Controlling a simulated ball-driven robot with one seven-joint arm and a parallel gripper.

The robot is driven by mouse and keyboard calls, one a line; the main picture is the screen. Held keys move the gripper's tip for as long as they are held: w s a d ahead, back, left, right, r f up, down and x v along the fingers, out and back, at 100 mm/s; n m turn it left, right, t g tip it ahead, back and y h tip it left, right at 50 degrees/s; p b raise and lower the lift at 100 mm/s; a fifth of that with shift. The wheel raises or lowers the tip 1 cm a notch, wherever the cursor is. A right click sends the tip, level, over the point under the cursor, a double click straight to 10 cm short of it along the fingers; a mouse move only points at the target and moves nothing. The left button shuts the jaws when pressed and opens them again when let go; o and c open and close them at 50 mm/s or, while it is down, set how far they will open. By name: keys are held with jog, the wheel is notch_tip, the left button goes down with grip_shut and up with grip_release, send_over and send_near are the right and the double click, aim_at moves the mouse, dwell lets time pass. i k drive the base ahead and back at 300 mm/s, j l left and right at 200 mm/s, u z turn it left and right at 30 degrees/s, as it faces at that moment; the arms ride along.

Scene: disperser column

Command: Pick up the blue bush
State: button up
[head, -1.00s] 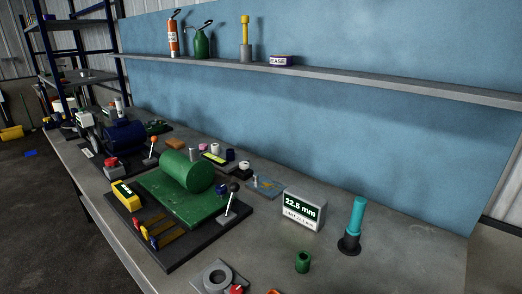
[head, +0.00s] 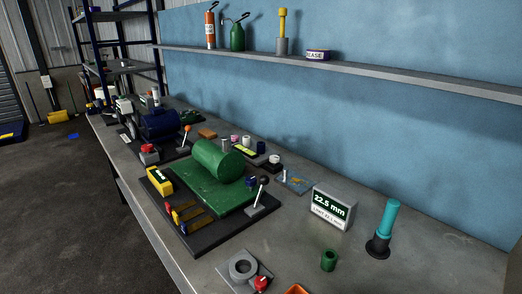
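A small dark blue cylinder (head: 261,147), which looks like a bush, stands among small parts behind the green machine, close to the blue back panel. Another small dark blue piece (head: 250,181) is at the right end of the green machine, by the black-knobbed lever. I cannot tell for sure which of these is the blue bush. A green bush (head: 328,260) stands upright alone at the front of the bench. My gripper is not in view.
The green machine (head: 200,205) with its large drum fills the middle of the grey bench (head: 185,262). A 22.5 mm display box (head: 333,207) and a teal-handled tool (head: 388,222) stand at right. A shelf (head: 400,77) runs above. The floor at left is open.

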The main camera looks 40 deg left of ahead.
aim_at(260, 145)
jog(key=k+j+u, duration=0.1)
jog(key=k+u, duration=0.2)
jog(key=k, duration=0.35)
jog(key=u, duration=2)
jog(key=i+l+u, duration=0.2)
jog(key=i, duration=0.25)
jog(key=i+u, duration=0.25)
jog(key=i, duration=0.15)
jog(key=i+l+u, duration=0.2)
jog(key=i, duration=0.2)
jog(key=i+z, duration=0.35)
jog(key=i, duration=1.15)
jog(key=j, duration=0.05)
